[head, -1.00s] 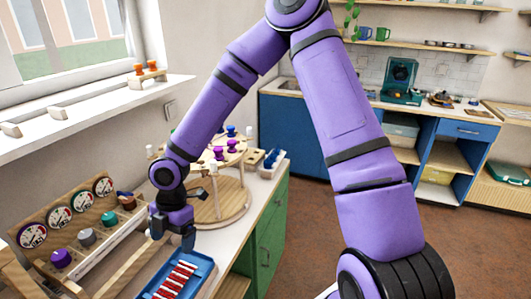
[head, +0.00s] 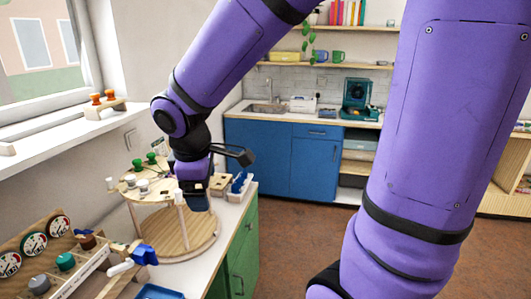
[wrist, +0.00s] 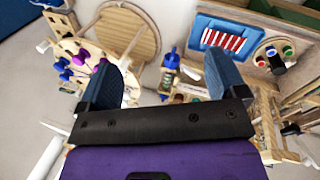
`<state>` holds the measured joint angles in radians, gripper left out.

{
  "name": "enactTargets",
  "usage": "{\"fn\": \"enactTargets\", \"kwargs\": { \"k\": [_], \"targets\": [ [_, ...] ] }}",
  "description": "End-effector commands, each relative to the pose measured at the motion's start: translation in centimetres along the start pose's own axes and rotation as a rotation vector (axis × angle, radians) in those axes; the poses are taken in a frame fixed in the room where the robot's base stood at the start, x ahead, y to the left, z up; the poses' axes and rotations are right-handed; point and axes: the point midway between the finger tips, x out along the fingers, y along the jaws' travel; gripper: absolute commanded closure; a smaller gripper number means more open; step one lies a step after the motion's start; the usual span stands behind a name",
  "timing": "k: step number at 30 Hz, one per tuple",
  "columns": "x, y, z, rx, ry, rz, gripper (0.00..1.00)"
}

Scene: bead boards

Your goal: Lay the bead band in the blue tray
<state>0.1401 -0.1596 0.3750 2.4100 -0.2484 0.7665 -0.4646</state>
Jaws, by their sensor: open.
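The blue tray (wrist: 226,20) shows in the wrist view at upper right, with red and white striped rows (wrist: 222,41) of beads lying in it. I cannot tell whether a separate bead band is among them. In the head view only a corner of the tray (head: 158,292) shows at the bottom edge. My gripper (head: 196,203) is by the round wooden stand, beyond the tray and well apart from it. In the wrist view my gripper (wrist: 165,80) has its two blue fingers wide apart, with nothing held between them.
The round two-level wooden stand (head: 172,238) carries small knobs on top. A dial board (head: 32,245) stands at left. A blue-ended white piece (head: 145,254) is between stand and tray. Green cabinet (head: 246,250) fronts mark the counter edge; open floor lies right.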

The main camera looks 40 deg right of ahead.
Motion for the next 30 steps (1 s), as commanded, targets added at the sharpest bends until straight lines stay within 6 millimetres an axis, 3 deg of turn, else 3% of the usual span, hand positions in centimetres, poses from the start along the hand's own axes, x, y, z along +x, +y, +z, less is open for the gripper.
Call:
{"fn": "enactTargets", "kwargs": {
  "k": [6, 15, 21, 30],
  "targets": [
    [-5.1, -0.6, 4.7, 0.329, 0.087, 0.044, 0.10],
    [-9.8, -3.0, 10.6, 0.735, 0.260, 0.003, 0.10],
    [-11.1, -4.2, 12.7, 0.879, 0.336, -0.045, 0.10],
    [-11.3, -4.4, 13.1, 0.909, 0.350, -0.059, 0.10]
  ]
}}
